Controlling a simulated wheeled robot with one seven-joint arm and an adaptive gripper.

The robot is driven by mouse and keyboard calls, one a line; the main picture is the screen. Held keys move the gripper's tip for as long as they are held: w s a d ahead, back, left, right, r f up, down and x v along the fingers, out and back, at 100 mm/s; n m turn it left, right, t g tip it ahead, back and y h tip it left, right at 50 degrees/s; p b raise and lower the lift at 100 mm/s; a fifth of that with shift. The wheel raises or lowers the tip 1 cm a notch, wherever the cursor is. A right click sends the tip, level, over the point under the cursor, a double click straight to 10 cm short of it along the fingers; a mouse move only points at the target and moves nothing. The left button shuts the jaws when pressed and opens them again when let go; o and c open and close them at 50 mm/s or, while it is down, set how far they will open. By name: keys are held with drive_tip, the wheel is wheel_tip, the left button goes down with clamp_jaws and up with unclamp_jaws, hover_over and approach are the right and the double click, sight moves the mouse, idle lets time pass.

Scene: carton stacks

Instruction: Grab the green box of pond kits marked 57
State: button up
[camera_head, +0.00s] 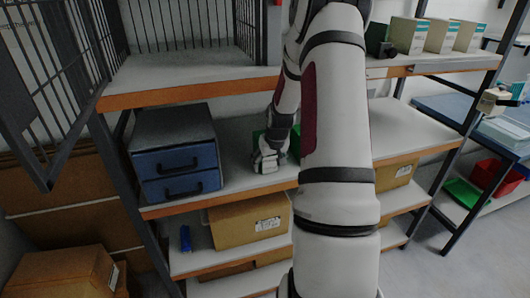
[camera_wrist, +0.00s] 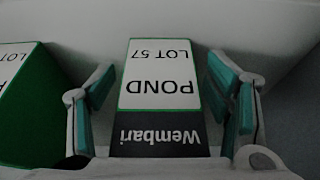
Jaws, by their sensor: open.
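The pond box (camera_wrist: 160,88), with a white top reading "POND LOT 57" and a dark "Wembari" band, lies between the fingers of my gripper in the wrist view, upside down to the camera. Thin green edges show along its top. My gripper (camera_head: 268,158) is open over the middle shelf, with one teal-padded finger on each side of the box. Gaps show between pads and box. A second green box (camera_wrist: 32,115) with a white "LOT" top stands to the left; its number is cut off. In the head view my arm hides most of the green boxes.
A blue two-drawer unit (camera_head: 178,160) stands left of my gripper on the middle shelf (camera_head: 232,182). Brown cartons (camera_head: 250,220) sit on the shelf below. The upper shelf board (camera_head: 190,80) runs above my gripper.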

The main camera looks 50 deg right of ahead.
drive_tip(key=c, duration=1.6)
drive_tip(key=shift+o, duration=0.2)
drive_tip(key=shift+r, duration=0.1)
